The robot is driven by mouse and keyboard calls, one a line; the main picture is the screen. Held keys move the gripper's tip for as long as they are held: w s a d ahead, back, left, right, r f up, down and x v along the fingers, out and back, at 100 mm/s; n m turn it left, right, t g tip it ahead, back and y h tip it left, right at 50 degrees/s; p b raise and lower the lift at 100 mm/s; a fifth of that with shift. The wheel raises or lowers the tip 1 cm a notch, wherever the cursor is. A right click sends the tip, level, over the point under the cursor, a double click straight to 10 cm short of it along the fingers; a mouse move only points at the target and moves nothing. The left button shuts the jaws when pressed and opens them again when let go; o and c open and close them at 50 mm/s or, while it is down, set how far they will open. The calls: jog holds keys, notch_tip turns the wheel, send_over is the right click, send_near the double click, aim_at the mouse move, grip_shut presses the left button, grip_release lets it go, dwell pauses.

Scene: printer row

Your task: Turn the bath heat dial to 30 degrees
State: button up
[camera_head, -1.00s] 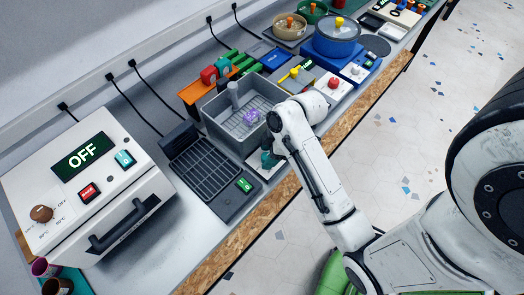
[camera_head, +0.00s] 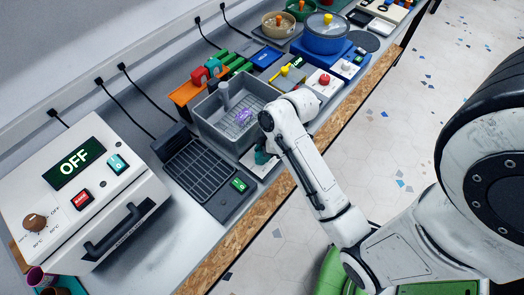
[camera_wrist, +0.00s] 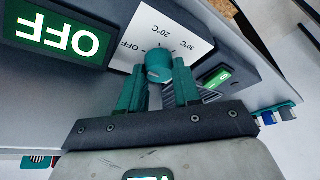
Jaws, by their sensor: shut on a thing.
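The bath heat dial (camera_wrist: 159,66) is a round teal knob on a white plate marked OFF, 20°C and 30°C, seen upside down in the wrist view. My gripper (camera_wrist: 158,92) has its two teal fingers on either side of the dial, shut on it. I cannot tell exactly which mark the dial points to. A green-lit display (camera_wrist: 55,38) beside it reads OFF. In the head view, my gripper (camera_head: 262,156) is at the front side of the grey bath (camera_head: 207,126), which holds a purple thing (camera_head: 243,116). My wrist hides the dial there.
A white machine (camera_head: 130,190) with its own OFF display, brown dial and black handle stands at the left. A black grated tray (camera_head: 195,170) lies between it and the bath. Blue and red devices and pots crowd the bench farther back. The floor at right is clear.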

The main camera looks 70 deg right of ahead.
jog(key=m+h, duration=0.1)
jog(key=m, duration=0.2)
jog(key=m+h, duration=0.1)
jog(key=m, duration=0.2)
jog(key=shift+s+a+m+h, duration=0.1)
jog(key=shift+a+m+h, duration=0.05)
jog(key=shift+m+h, duration=0.15)
jog(key=m+h, duration=0.1)
jog(key=m, duration=0.1)
jog(key=m+h, duration=0.1)
jog(key=m, duration=0.2)
jog(key=shift+a, duration=0.15)
jog(key=m, duration=0.2)
jog(key=m+g+h, duration=0.1)
jog(key=m, duration=0.1)
jog(key=m+g, duration=0.1)
jog(key=m, duration=0.1)
jog(key=shift+w+a+m+h, duration=0.1)
jog(key=shift+w+m+h, duration=0.2)
jog(key=shift+m, duration=0.1)
jog(key=m+g, duration=0.2)
jog(key=m, duration=0.3)
jog(key=shift+a, duration=0.1)
jog(key=o, duration=1)
jog(key=shift+w+r, duration=0.1)
